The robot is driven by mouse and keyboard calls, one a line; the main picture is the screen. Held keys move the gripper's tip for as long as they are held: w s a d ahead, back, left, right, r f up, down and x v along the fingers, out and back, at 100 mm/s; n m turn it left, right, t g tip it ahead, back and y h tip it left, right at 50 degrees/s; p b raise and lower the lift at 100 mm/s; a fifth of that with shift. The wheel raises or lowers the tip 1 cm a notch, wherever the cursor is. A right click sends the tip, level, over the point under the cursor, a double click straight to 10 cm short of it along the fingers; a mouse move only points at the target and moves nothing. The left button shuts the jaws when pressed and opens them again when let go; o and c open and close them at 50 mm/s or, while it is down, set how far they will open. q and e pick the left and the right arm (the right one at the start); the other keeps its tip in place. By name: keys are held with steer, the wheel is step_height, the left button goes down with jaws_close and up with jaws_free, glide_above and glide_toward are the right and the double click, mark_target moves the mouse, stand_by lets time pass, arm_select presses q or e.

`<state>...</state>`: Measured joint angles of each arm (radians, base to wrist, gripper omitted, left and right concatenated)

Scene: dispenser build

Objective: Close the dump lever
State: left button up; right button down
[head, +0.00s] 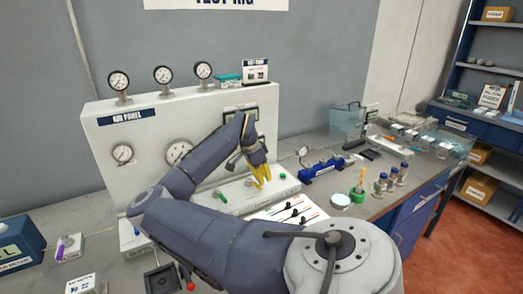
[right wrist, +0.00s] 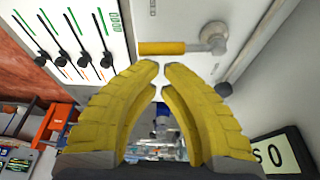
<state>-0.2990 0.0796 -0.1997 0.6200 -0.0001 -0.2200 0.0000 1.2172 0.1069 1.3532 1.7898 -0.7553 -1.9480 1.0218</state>
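A lever with a yellow handle (right wrist: 162,48) and a grey round pivot (right wrist: 214,36) is mounted on a white panel face in the right wrist view. The handle lies sideways, pointing left from the pivot. My right gripper (right wrist: 161,68) has its yellow fingertips drawn nearly together, with a thin gap and nothing seen between them. The tips are just below the handle in that view; I cannot tell if they touch it. In the head view the right gripper (head: 262,180) hangs in front of the white air panel (head: 100,112), and I cannot make out the lever there. My left gripper is out of view.
Gauges (head: 163,75) stand on top of the panel. A white board with black sliders (head: 292,212) lies in front of the gripper. A blue device (head: 322,170), small bottles (head: 380,186) and a clear bin (head: 347,118) stand to the right on the bench.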

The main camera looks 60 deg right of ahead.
steer(key=v, duration=0.8)
steer(key=shift+s+a+r, duration=0.1)
steer(key=shift+r, duration=0.05)
